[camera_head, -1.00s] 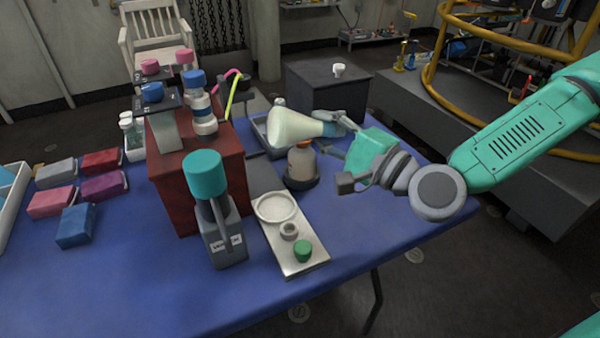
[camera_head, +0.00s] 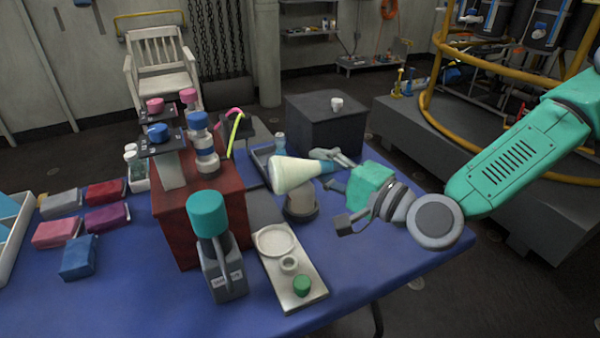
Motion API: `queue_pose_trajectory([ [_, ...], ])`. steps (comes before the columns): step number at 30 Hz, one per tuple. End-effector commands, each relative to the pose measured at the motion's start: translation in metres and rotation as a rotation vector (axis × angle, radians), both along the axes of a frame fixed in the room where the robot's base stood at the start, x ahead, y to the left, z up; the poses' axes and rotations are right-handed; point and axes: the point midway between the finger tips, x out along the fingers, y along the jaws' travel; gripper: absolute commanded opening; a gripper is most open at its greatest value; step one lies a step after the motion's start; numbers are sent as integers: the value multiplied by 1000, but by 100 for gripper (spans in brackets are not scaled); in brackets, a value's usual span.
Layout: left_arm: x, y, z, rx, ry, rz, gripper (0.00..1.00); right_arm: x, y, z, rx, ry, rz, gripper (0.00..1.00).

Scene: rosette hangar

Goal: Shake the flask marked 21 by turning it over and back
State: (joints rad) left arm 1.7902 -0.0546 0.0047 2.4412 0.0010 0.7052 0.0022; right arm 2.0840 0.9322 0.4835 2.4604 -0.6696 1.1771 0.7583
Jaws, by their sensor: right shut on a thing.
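A flask (camera_head: 295,175) with pale cream contents lies on its side in the air, its wide base to the left and its bluish neck to the right. My right gripper (camera_head: 335,170) is shut on it at the neck. The base points left and slightly down. No number on it can be read from here. My left gripper is not in view.
Below the flask stands a dark round stand (camera_head: 301,208), partly covered by it. A red block (camera_head: 200,220) bears bottles. A teal-capped bottle (camera_head: 208,215) and a pale tray (camera_head: 292,280) stand in front. The blue table's (camera_head: 385,265) right side is clear.

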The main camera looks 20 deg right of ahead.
Motion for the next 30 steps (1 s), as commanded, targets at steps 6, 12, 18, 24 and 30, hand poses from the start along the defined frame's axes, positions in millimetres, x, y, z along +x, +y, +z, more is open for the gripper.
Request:
queue_pose_trajectory([
  [6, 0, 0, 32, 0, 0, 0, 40, 0, 1, 4, -221, -4, 3, 0],
  [12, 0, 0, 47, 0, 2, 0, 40, 0, 1, 5, -339, -7, 4, 0],
  [18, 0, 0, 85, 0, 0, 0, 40, 0, 3, 8, -666, -15, 7, 0],
  [24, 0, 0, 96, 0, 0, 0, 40, 0, 1, 2, -855, -15, 1, 0],
  [30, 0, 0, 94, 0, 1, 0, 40, 0, -1, -1, -863, -16, -1, 0],
])
